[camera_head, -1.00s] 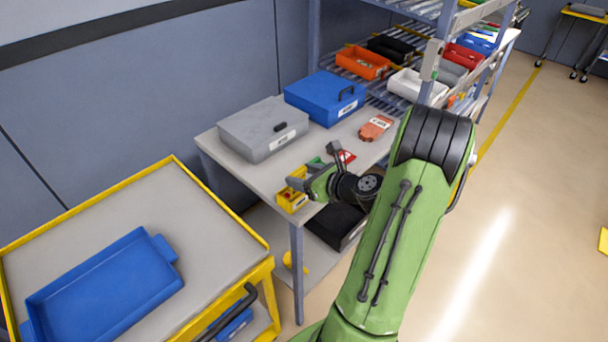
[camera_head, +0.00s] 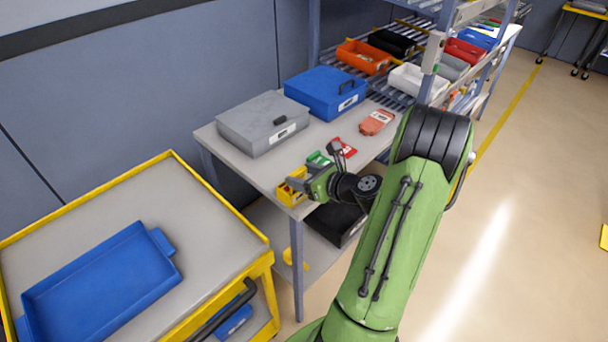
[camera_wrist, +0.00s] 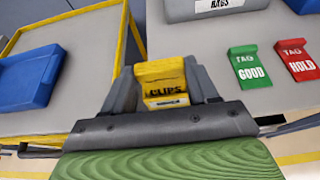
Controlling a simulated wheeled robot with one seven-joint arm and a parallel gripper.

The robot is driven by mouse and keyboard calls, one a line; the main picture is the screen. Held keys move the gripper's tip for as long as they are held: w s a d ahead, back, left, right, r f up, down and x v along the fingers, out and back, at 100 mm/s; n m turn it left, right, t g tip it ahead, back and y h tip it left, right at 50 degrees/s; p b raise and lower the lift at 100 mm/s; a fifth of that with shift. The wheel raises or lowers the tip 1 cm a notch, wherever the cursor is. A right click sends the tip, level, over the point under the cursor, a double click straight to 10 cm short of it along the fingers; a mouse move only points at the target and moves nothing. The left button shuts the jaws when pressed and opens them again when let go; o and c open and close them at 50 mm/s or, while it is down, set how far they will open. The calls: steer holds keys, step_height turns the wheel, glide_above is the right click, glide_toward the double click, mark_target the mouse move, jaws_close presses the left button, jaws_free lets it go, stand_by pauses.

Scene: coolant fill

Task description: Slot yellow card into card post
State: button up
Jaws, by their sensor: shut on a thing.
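My gripper (camera_wrist: 163,92) is shut on a yellow piece (camera_wrist: 160,70) in the wrist view, which lies between the two grey fingers. It has a raised top lip and reads CLIPS, with a white label below; I cannot tell where a held card ends and a box behind it begins. In the head view my gripper (camera_head: 300,184) is at the table's front corner, over a small yellow box (camera_head: 287,196). No separate yellow card shows. A pale grey unit (camera_head: 432,54) is on the shelf rack's upright; I cannot tell whether it is the card post.
A green GOOD tag (camera_wrist: 250,66) and red HOLD tag (camera_wrist: 297,60) lie right of my gripper. Grey (camera_head: 262,122) and blue (camera_head: 325,92) cases stand behind. A yellow-edged cart (camera_head: 190,220) with a blue tray (camera_head: 100,275) is at left. Open floor is at right.

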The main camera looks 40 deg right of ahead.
steer(key=shift+f+b, duration=0.65)
steer(key=shift+f, duration=0.35)
steer(key=o, duration=1.1)
steer(key=p+v, duration=0.2)
steer(key=v, duration=1.3)
steer(key=shift+s+r+p, duration=0.25)
steer(key=shift+s+p, duration=0.05)
steer(key=shift+s, duration=0.05)
